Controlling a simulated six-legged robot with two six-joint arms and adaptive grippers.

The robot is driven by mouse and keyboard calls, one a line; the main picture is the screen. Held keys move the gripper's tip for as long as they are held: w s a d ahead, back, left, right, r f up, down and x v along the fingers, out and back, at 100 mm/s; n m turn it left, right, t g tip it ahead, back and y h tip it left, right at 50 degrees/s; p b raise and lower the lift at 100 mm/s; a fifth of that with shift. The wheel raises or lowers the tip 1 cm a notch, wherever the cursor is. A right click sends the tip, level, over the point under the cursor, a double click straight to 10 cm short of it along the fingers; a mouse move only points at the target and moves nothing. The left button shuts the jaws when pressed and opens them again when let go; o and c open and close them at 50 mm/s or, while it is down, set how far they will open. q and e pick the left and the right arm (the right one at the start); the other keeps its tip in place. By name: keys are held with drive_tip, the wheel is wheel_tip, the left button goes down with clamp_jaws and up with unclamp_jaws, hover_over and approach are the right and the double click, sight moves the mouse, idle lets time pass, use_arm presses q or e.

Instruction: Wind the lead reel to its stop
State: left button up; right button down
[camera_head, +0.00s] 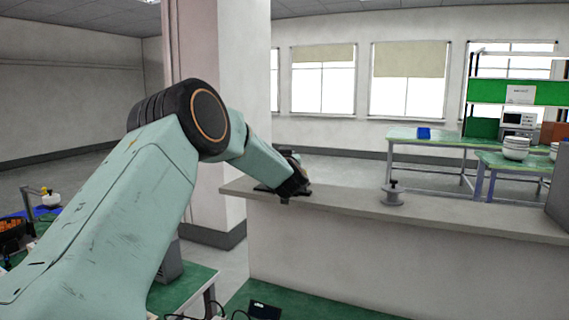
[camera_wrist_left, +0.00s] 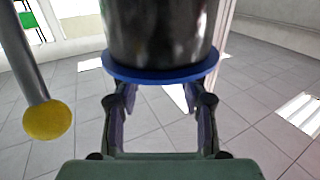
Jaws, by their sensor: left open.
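In the left wrist view a dark, glossy drum (camera_wrist_left: 160,35) with a blue flange (camera_wrist_left: 160,73) fills the top middle; it looks like the lead reel. A grey rod with a yellow ball knob (camera_wrist_left: 47,120) stands to its left, outside my fingers. My left gripper (camera_wrist_left: 160,94) is open and empty, with its fingertips near the flange's underside; contact cannot be told. In the head view my left gripper (camera_head: 291,185) is over the left end of a grey ledge (camera_head: 345,205), and the arm hides most of what is there. My right gripper is not in view.
A small grey spool-shaped piece (camera_head: 393,194) stands on the ledge to the right. A white column (camera_head: 222,110) rises behind my arm. Green-topped benches (camera_head: 425,136) with dishes and equipment stand at the back right. The ledge between my gripper and the spool-shaped piece is clear.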

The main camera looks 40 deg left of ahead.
use_arm(q)
drive_tip(key=v, duration=1)
drive_tip(key=shift+s+r, duration=0.2)
drive_tip(key=shift+o, duration=0.2)
drive_tip(key=shift+w+f, duration=0.15)
